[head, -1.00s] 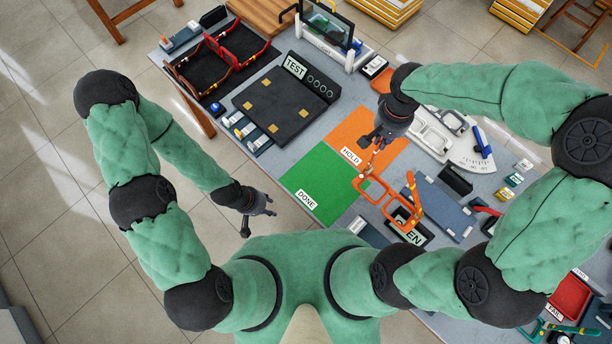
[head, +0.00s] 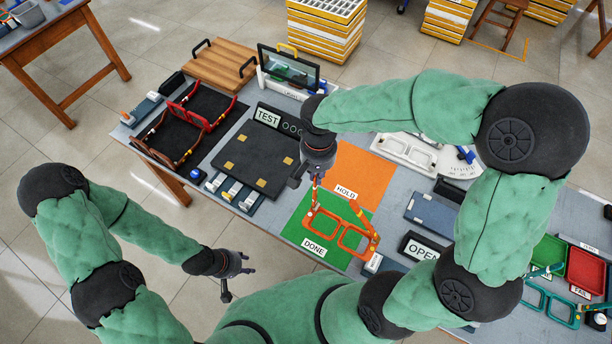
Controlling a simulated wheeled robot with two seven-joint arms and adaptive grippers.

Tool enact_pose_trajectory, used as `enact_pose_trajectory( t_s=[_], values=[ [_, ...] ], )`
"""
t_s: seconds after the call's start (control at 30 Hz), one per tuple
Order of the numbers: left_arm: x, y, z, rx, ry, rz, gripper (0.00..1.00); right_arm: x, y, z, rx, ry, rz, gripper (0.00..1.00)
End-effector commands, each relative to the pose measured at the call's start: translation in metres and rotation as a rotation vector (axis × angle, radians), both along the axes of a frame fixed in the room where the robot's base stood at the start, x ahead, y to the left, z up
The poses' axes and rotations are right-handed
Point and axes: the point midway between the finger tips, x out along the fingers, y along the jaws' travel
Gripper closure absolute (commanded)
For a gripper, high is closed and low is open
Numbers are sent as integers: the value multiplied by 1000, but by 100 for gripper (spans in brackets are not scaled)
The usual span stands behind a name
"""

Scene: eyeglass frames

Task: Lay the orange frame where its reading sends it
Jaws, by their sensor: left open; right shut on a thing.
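The orange eyeglass frame (head: 352,237) hangs from my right gripper (head: 310,182), which is shut on it at its left end. The frame is over the green DONE mat (head: 295,232); I cannot tell whether it touches the mat. The orange HOLD mat (head: 372,172) lies just behind the green one and is bare. The black TEST board (head: 257,160) with tan pads is to the left and has no frame on it. My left gripper (head: 238,275) is open and empty, off the table's front edge.
A black tray with red and brown frames (head: 180,125) stands at the back left. A lit display stand (head: 297,72) is at the back. An OPEN sign (head: 420,248) is right of the green mat. Green and red bins (head: 585,268) and a teal frame (head: 550,305) are at the right.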

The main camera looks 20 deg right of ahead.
Motion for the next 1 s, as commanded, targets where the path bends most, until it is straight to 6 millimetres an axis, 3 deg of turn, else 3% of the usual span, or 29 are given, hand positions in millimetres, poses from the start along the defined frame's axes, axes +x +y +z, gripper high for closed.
enact_pose_trajectory(
  t_s=[0.1, 0.4, 0.67, 0.9, 1.0],
  values=[
    [0, 0, -2, 0, 0, 0, 59, 22, 3, -11, 0, 2, 0, 100],
    [0, 0, -9, 0, 0, 0, 59, 58, 7, -55, 0, 1, 0, 100],
    [0, 0, -10, 0, 0, 0, 59, 68, 9, -66, 0, 1, 0, 100],
    [0, 0, -15, 0, 0, 0, 59, 70, 9, -96, 1, 2, 0, 100],
    [0, 0, -15, 0, 0, 0, 59, 70, 9, -100, 1, 0, 1, 100]
  ],
)
